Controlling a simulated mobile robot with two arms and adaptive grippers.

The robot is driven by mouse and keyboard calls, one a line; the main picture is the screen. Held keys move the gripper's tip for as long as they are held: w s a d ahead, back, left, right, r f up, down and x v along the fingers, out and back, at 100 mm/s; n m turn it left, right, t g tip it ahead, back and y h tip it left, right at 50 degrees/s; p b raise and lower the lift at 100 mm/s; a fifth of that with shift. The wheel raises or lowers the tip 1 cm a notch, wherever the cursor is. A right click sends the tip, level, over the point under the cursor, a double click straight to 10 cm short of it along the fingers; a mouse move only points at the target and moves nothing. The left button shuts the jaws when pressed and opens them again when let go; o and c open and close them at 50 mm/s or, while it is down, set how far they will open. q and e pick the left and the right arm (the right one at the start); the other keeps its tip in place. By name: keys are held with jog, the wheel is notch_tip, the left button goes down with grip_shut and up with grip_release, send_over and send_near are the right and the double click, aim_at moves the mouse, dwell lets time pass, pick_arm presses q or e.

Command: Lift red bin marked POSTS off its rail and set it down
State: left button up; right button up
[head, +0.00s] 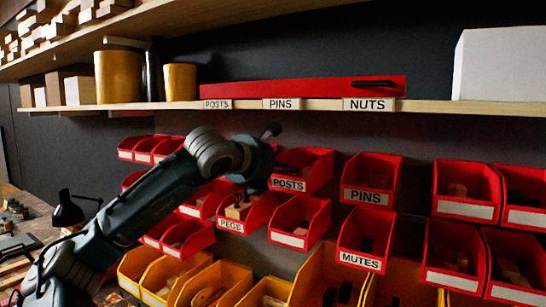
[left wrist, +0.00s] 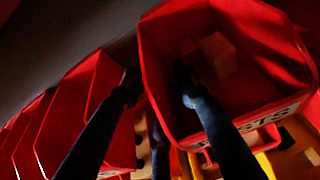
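The red POSTS bin (head: 316,170) hangs among the red bins below the shelf, with a white POSTS label on its front. A few pale block-like pieces lie inside it. My left arm reaches in from the left, and its dark gripper end is at the bin's left side in the head view. In the left wrist view, the two dark fingers of my left gripper (left wrist: 157,78) are apart, straddling the left wall of the POSTS bin (left wrist: 268,62). One finger is inside the bin, the other outside. Contact cannot be told. My right gripper is not in view.
The PINS bin (head: 372,181) hangs to the right, the PEGS bin (head: 262,213) lower left, and the MUTES bin (head: 366,236) lower right. Yellow bins (head: 212,287) line the bottom. Above, the shelf (head: 300,104) holds a long red box (head: 300,88) and yellow cylinders.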

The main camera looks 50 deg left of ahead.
pick_arm(q)
jog(key=shift+p+x, duration=0.35)
jog(key=shift+x, duration=0.6)
jog(key=c, duration=0.7)
grip_shut()
